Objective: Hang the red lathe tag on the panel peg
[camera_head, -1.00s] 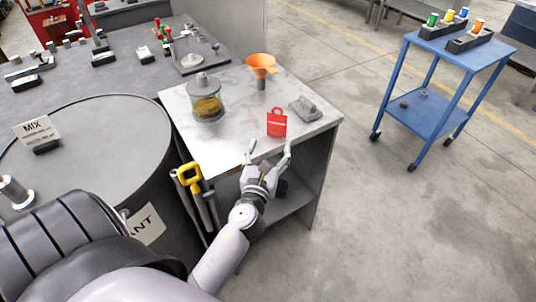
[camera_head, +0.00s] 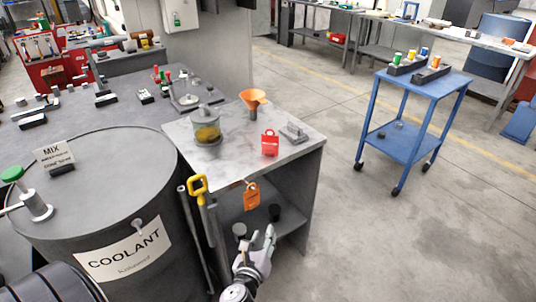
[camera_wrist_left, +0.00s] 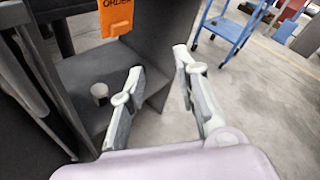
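The red tag (camera_head: 270,143), with a loop handle on top, stands on the pale marbled top of a small stand (camera_head: 233,165), near its right side. My left gripper (camera_head: 258,238) is below and in front of the stand's front edge, apart from the tag. In the left wrist view its two fingers (camera_wrist_left: 159,60) are spread with nothing between them. The red tag is not in that view. A grey panel (camera_head: 205,50) rises behind the stand with a small green item (camera_head: 177,20) on it; I cannot make out a bare peg. My right gripper is not in view.
An orange tag (camera_head: 251,196) hangs at the stand's front, also in the left wrist view (camera_wrist_left: 117,16). A yellow-handled tool (camera_head: 197,186), coolant barrel (camera_head: 110,190), glass jar (camera_head: 207,128), orange funnel (camera_head: 253,99) and grey block (camera_head: 294,133) are nearby. Floor is free before the blue cart (camera_head: 411,130).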

